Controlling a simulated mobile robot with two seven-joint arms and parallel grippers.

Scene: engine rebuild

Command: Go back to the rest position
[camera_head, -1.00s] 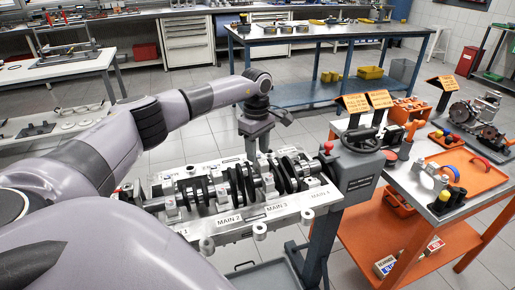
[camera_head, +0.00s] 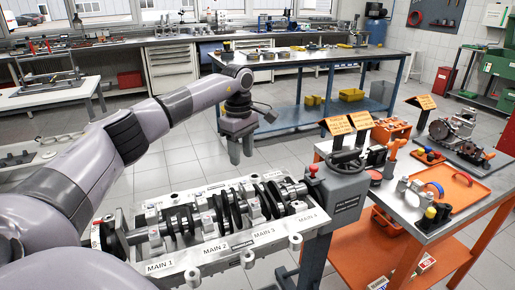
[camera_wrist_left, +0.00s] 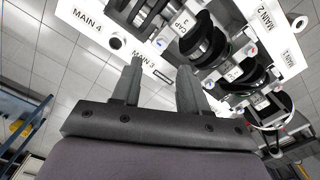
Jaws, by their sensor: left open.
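My left gripper (camera_head: 241,150) hangs pointing down behind the engine block, its two fingers apart with nothing between them. In the left wrist view the same gripper (camera_wrist_left: 158,75) shows its two spread fingers in front of the block. The engine block (camera_head: 262,243) carries a dark crankshaft (camera_head: 208,220) and labels such as MAIN 1, MAIN 2 and MAIN 3. The block also shows in the left wrist view (camera_wrist_left: 110,38), with its labels upside down or tilted. My right gripper is in neither view.
An orange-and-grey cart (camera_head: 440,232) stands at right with an orange tray (camera_head: 470,190) and small parts. A handwheel (camera_head: 345,161) is at the block's right end. A blue workbench (camera_head: 310,62) stands behind. Open tiled floor lies between the bench and block.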

